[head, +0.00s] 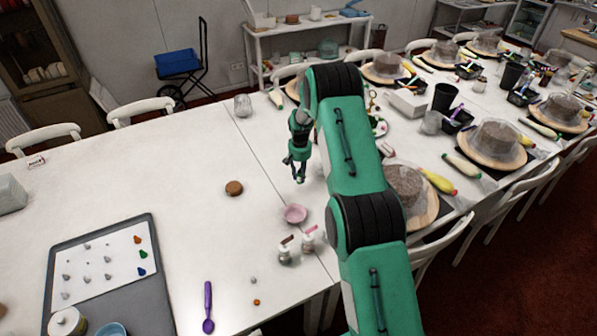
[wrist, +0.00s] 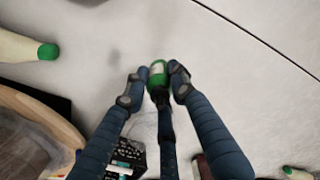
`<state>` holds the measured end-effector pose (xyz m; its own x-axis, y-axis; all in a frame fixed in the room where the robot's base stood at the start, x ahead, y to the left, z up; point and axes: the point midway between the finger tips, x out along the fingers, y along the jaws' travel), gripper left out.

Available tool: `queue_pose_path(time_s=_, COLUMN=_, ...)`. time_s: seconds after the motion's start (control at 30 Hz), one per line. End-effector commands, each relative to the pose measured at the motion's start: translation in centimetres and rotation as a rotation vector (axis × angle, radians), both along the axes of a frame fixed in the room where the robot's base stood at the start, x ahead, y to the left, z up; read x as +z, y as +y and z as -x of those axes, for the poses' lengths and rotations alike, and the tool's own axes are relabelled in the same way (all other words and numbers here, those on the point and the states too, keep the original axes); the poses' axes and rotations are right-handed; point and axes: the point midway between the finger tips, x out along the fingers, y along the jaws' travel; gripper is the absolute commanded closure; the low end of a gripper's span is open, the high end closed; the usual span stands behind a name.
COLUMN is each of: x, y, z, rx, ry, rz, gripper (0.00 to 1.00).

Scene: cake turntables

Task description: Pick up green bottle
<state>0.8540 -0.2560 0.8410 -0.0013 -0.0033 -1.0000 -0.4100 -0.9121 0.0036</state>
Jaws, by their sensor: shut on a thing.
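My gripper (head: 299,172) hangs over the white table, left of my green arm links in the head view. In the wrist view, my gripper (wrist: 157,82) has its dark fingers closed on a small green bottle (wrist: 157,69) with a pale patch. The bottle sits between the fingertips, its lower part hidden by them. A soft shadow lies on the white surface apart from the bottle, so it seems to be off the table. In the head view I cannot make out the bottle.
A pink bowl (head: 295,214), small white jars (head: 284,254) and a brown disc (head: 234,188) stand near my gripper. A grey tray (head: 62,255) and purple spoon (head: 208,305) lie lower left. Covered cakes (head: 495,140) crowd the right. The table's left middle is mostly clear.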

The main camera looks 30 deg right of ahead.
Motion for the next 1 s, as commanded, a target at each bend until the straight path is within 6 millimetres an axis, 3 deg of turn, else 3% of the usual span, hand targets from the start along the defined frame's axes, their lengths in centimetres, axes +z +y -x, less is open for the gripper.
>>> queue_pose_path(time_s=0.53, x=0.9, y=2.5, z=8.4, rx=0.0, ry=0.001, rz=0.0, gripper=1.0)
queue_pose_path(time_s=0.8, x=1.0, y=3.1, z=10.4, rx=0.0, ry=0.001, rz=0.0, gripper=1.0)
queue_pose_path(time_s=1.0, x=1.1, y=3.2, z=10.8, rx=0.0, ry=0.0, rz=0.0, gripper=1.0)
